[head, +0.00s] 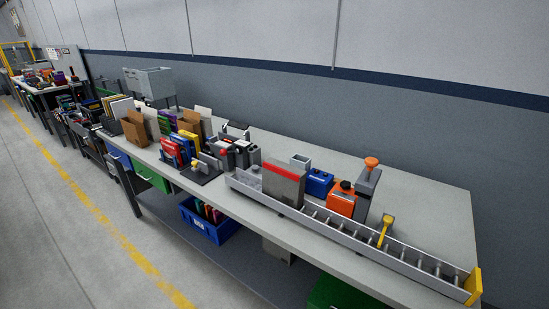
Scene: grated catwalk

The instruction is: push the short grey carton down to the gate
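A grey carton (284,187) with a red band near its top stands upright in a metal roller channel (340,229), toward the channel's left part. A low light-grey piece (247,180) lies in the channel just left of it. I cannot tell for sure which of the two is the short grey carton. Bare rollers show from the banded carton to the right end. A yellow plate (473,286) closes that end, and a yellow T-shaped handle (386,228) rises at the channel partway along; I cannot tell which is the gate. Neither of my grippers is in view.
The channel runs along the front of a long grey workbench (430,197). Behind it stand a blue box (319,183), an orange container (341,200) and a tall grey block (367,190) with an orange top. Upright folders and boxes crowd the bench's left. A blue bin (203,226) sits below.

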